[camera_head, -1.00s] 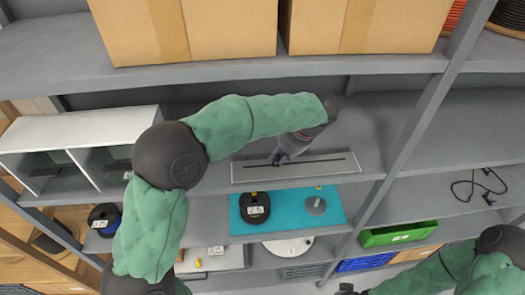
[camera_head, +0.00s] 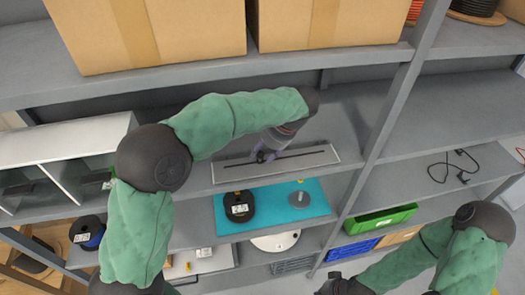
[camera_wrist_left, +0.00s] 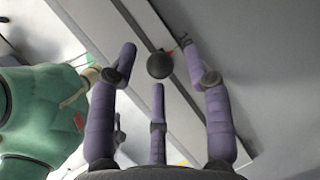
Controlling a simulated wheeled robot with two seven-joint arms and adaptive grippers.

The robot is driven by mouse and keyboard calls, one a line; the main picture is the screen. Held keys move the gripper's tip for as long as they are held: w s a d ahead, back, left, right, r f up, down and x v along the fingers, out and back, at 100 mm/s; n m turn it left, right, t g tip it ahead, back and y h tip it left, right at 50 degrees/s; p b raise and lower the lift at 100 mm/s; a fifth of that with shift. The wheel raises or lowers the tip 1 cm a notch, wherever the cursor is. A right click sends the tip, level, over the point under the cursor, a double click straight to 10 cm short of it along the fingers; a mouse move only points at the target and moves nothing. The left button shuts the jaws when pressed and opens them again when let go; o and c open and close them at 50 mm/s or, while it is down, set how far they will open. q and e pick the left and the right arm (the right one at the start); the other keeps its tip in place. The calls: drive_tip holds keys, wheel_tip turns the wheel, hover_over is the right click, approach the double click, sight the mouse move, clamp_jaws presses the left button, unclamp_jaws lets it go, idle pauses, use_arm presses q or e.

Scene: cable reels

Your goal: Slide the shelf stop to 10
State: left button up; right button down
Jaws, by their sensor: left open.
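The shelf stop's knob (camera_wrist_left: 159,64) is a round dark knob in the left wrist view, on a pale rail with a dark slot; a small red mark shows beside it. In the head view the rail panel (camera_head: 318,158) lies along the front of the middle shelf, with its long slot. My left gripper (camera_wrist_left: 157,66) is open, its purple fingers spread around the knob, no clear contact visible. In the head view the left gripper (camera_head: 264,154) is over the slot, left of its middle. My right gripper (camera_head: 338,284) is at the bottom edge, mostly cut off.
Cardboard boxes (camera_head: 160,30) stand on the shelf above. Below the rail, a teal mat (camera_head: 270,203) holds a black reel (camera_head: 239,208) and a grey disc (camera_head: 299,199). A black cable (camera_head: 452,166) lies on the clear shelf at right. A shelf upright (camera_head: 385,130) stands right of the rail.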

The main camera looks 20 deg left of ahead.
sight(262, 152)
use_arm(q)
drive_tip(key=v, duration=0.4)
drive_tip(key=shift+d+r, duration=0.1)
drive_tip(key=shift+r, duration=0.1)
drive_tip(key=d, duration=1.2)
drive_tip(key=shift+s, duration=0.5)
drive_tip(key=shift+r, duration=0.1)
